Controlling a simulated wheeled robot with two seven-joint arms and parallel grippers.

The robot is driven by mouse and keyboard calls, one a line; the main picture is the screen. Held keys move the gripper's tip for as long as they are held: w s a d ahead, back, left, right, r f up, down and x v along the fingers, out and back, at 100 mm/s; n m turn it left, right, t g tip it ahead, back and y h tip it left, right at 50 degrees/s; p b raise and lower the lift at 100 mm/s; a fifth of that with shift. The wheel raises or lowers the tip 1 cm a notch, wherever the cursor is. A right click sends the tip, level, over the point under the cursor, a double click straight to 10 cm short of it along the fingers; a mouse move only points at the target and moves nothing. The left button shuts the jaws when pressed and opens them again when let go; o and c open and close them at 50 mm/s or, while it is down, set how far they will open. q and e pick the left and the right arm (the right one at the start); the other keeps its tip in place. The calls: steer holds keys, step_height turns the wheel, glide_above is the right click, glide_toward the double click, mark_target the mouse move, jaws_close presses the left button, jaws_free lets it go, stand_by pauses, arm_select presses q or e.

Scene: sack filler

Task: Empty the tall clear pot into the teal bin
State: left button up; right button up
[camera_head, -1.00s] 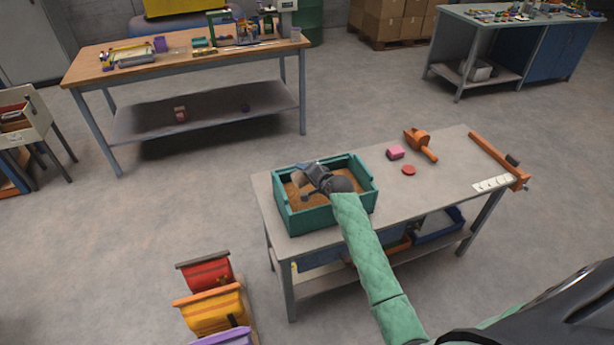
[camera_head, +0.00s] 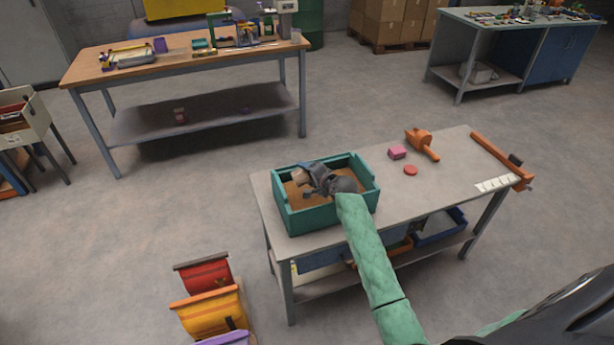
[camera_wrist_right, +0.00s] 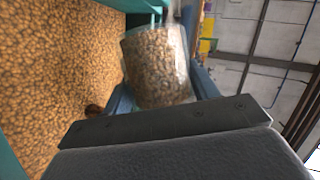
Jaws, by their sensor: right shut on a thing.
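The teal bin (camera_head: 290,222) stands on the left end of the grey table, with a layer of brown-orange grains inside. In the right wrist view the grains (camera_wrist_right: 60,75) fill the left side. My right gripper (camera_head: 303,176) is over the bin, shut on the tall clear pot (camera_wrist_right: 156,65). The pot is tilted and holds many tan grains in the wrist view. In the head view the pot is small and mostly hidden by the gripper. My left gripper is not in view.
On the table to the right of the bin are a pink block (camera_head: 397,152), a red disc (camera_head: 410,170), an orange scoop (camera_head: 422,142) and an orange bar (camera_head: 500,157). Coloured sacks (camera_head: 210,305) stand on the floor at lower left.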

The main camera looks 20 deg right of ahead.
steer(key=shift+f+b, duration=0.1)
steer(key=shift+b, duration=0.2)
steer(key=shift+d+f+m+y+b, duration=0.15)
steer(key=shift+f+m+y+b, duration=0.1)
steer(key=shift+m+y+b, duration=0.45)
steer(key=shift+f+m+t, duration=0.1)
steer(key=shift+m+t, duration=0.2)
steer(key=shift+d+r+m+t+y+b, duration=0.35)
steer(key=shift+r+m+y+b, duration=0.2)
steer(key=shift+m, duration=0.35)
steer(key=shift+d+r+m+t+y+b, duration=0.3)
steer(key=shift+r+m+b, duration=0.2)
steer(key=shift+m, duration=0.4)
steer(key=shift+d+r+m+t+y+b, duration=0.15)
steer(key=shift+d+r+m+t+b, duration=0.2)
steer(key=shift+m, duration=0.35)
steer(key=shift+d+r+m+t+y+b, duration=0.1)
steer(key=shift+d+r+m+t+b, duration=0.25)
steer(key=shift+m, duration=0.35)
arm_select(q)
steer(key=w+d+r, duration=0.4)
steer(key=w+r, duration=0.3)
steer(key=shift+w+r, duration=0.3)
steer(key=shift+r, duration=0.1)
arm_select(e)
steer(key=shift+d, duration=0.1)
